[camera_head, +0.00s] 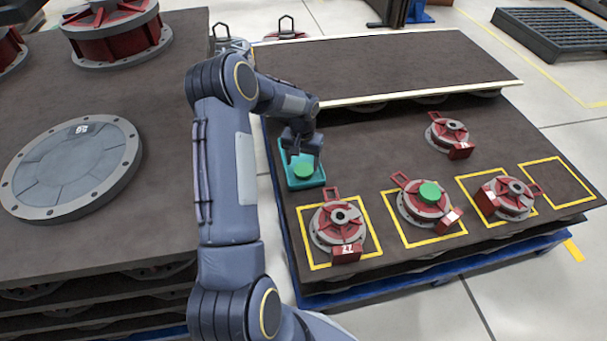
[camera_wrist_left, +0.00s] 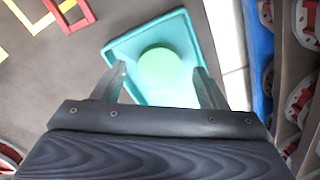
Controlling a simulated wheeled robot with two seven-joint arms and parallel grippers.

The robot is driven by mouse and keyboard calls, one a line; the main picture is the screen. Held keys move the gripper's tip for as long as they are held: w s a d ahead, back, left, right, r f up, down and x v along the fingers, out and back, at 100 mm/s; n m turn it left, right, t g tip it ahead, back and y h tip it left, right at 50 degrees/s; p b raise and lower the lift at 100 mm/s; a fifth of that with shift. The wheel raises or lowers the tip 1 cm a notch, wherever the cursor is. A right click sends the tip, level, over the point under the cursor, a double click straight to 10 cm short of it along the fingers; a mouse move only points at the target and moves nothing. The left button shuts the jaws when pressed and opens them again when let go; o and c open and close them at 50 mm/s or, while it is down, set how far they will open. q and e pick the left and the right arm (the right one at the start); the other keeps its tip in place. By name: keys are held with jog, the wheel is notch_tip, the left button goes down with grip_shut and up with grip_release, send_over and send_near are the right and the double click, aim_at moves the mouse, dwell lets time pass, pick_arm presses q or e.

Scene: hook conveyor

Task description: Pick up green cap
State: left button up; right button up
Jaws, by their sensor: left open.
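A round green cap (camera_head: 303,171) lies in a small teal tray (camera_head: 291,181) at the left edge of the dark table. In the left wrist view the cap (camera_wrist_left: 159,67) shows between and beyond the fingertips, inside the teal tray (camera_wrist_left: 194,42). My left gripper (camera_head: 303,150) is open over the tray, its fingers (camera_wrist_left: 160,80) apart on either side of the cap with nothing visibly held. Whether the fingers touch the tray cannot be told. A second green cap (camera_head: 430,192) sits on top of a red and grey part in a yellow square. My right gripper is out of view.
Red and grey parts stand in yellow squares (camera_head: 340,228), (camera_head: 508,196); another part (camera_head: 449,134) stands behind them. One yellow square (camera_head: 557,183) is empty. A raised dark panel (camera_head: 390,65) is at the back. A dark table (camera_head: 160,215) with a large disc (camera_head: 70,168) is at left.

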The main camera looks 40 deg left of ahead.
aim_at(302, 173)
pick_arm(q)
notch_tip(302, 173, down, 5)
jog(key=shift+w+a+b, duration=0.1)
jog(key=shift+a+b, duration=0.05)
jog(key=shift+b, duration=1)
jog(key=shift+r, duration=0.1)
jog(key=c, duration=0.7)
jog(key=shift+c, duration=0.2)
